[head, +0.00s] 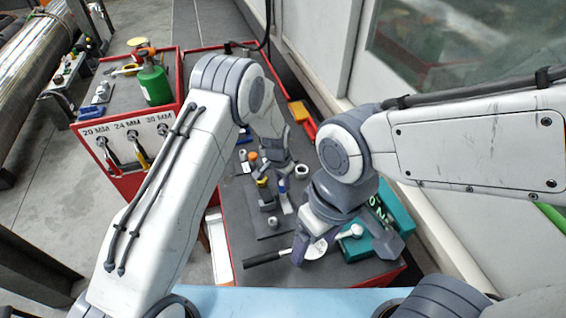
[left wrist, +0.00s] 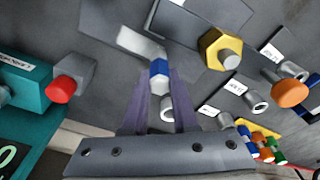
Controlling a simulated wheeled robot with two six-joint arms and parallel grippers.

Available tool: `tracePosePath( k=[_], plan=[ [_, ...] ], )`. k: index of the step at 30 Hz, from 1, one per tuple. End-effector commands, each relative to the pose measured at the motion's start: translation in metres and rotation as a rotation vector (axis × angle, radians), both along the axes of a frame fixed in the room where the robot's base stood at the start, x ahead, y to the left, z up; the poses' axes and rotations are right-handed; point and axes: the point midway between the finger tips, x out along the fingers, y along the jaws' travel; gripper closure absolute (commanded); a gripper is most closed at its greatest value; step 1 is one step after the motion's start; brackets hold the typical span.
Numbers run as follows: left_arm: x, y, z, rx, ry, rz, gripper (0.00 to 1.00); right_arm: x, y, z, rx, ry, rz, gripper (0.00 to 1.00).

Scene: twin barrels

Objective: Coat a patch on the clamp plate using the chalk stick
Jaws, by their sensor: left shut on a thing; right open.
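My left gripper (head: 277,173) is shut on the chalk stick, which shows a blue band and a pale end between the fingers in the left wrist view (left wrist: 159,76). In the head view the stick's blue part (head: 284,188) points down at the dark grey clamp plate (head: 272,225). The plate (left wrist: 205,18) is also at the top of the left wrist view. A pale patch (left wrist: 140,42) lies just beyond the stick; I cannot tell whether the tip touches the surface. My right gripper (head: 345,250) is open at the front right of the bench, and its arm hides part of the bench.
A yellow hex piece (left wrist: 221,48) stands beside the stick. A teal case (head: 392,212) and a red-tipped hex piece (left wrist: 70,80) lie on the other side. A black-handled tool (head: 266,258) lies near the right gripper. Several rings and an orange-topped piece (left wrist: 290,93) stand behind.

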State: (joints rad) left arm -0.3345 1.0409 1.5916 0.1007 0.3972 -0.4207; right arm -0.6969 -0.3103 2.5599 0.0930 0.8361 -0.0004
Motion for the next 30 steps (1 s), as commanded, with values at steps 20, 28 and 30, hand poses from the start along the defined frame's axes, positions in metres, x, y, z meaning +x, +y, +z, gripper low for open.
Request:
tracePosePath(
  k=[20, 28, 30],
  plan=[
    [0.002, -0.004, 0.063, -0.001, -0.002, -0.007, 1.00, 0.000, 0.000, 0.038, 0.000, 0.000, -0.001, 0.25],
    [0.001, -0.002, 0.078, 0.000, 0.000, -0.005, 1.00, 0.000, 0.000, 0.047, 0.000, 0.000, -0.002, 0.25],
    [0.001, -0.002, 0.078, 0.000, 0.000, -0.006, 1.00, 0.000, 0.000, 0.047, 0.000, 0.000, -0.002, 0.25]
  ],
)
